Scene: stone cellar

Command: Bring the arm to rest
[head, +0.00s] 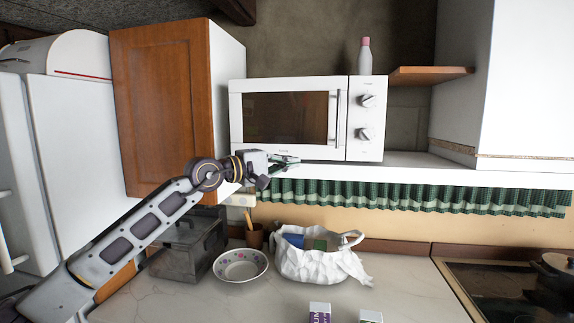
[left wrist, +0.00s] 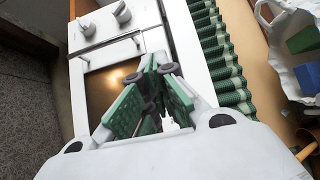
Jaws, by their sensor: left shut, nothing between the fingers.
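My left arm reaches in from the lower left of the head view. Its gripper (head: 287,162) is in front of the lower edge of the white microwave (head: 368,90), near the shelf that bears it. In the left wrist view the green-padded fingers (left wrist: 160,75) come together at their tips, with nothing between them. The microwave door (head: 285,117) appears closed, and it also shows behind the fingers in the left wrist view (left wrist: 112,80). My right gripper does not show in either view.
A green curtain (head: 420,198) hangs under the shelf. Below on the counter (head: 410,290) are a white bag (head: 310,265) with items in it, a flowered bowl (head: 240,265) and a dark metal box (head: 180,250). A wooden cabinet door (head: 160,100) stands left of the microwave.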

